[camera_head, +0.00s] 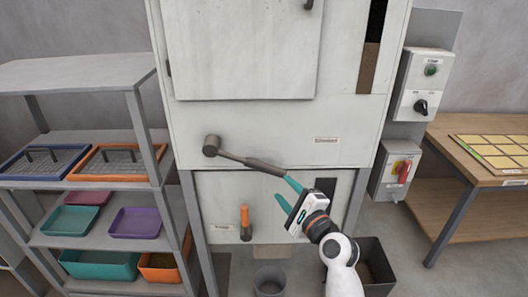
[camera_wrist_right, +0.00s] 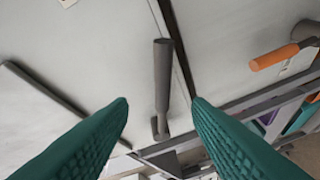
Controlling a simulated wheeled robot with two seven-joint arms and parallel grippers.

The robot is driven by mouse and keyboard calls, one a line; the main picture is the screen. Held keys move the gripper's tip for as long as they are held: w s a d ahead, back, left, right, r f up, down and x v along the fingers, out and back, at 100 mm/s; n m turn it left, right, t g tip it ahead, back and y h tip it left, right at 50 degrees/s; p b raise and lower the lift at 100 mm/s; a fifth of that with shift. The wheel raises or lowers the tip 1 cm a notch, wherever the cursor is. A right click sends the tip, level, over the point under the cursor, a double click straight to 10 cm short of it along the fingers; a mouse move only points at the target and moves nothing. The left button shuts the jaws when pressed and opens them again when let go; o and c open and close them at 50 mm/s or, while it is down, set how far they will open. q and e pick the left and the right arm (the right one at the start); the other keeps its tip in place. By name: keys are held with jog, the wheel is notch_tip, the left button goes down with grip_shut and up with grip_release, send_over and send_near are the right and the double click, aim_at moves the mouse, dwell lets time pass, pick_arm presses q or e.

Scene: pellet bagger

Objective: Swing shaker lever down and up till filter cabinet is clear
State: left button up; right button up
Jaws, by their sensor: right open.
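The shaker lever (camera_head: 262,165) is a dark bar with a thicker grip, slanting down to the right from a round pivot on the pale filter cabinet (camera_head: 250,122). My right gripper (camera_head: 285,190) has teal fingers and is open, close to the grip end of the lever. In the right wrist view the lever (camera_wrist_right: 162,80) lies between and beyond the open fingertips (camera_wrist_right: 161,101), with gaps on both sides. A narrow dark window (camera_head: 377,22) at the cabinet's upper right shows brown material in its lower part. My left gripper is not in view.
An orange-handled lever (camera_head: 245,220) sits lower on the cabinet; it also shows in the wrist view (camera_wrist_right: 275,57). Bins stand on the floor below. A shelf rack (camera_head: 75,72) with trays is at left. Switch boxes (camera_head: 420,85) and a wooden table (camera_head: 460,150) are at right.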

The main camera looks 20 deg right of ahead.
aim_at(268, 171)
jog(key=w, duration=0.4)
jog(key=w+a, duration=0.1)
jog(key=w, duration=0.2)
jog(key=w+a, duration=0.1)
jog(key=w, duration=0.3)
jog(key=shift+w+a+f+p, duration=0.1)
jog(key=shift+w+f+p, duration=0.05)
jog(key=shift+w+p, duration=0.2)
grip_shut()
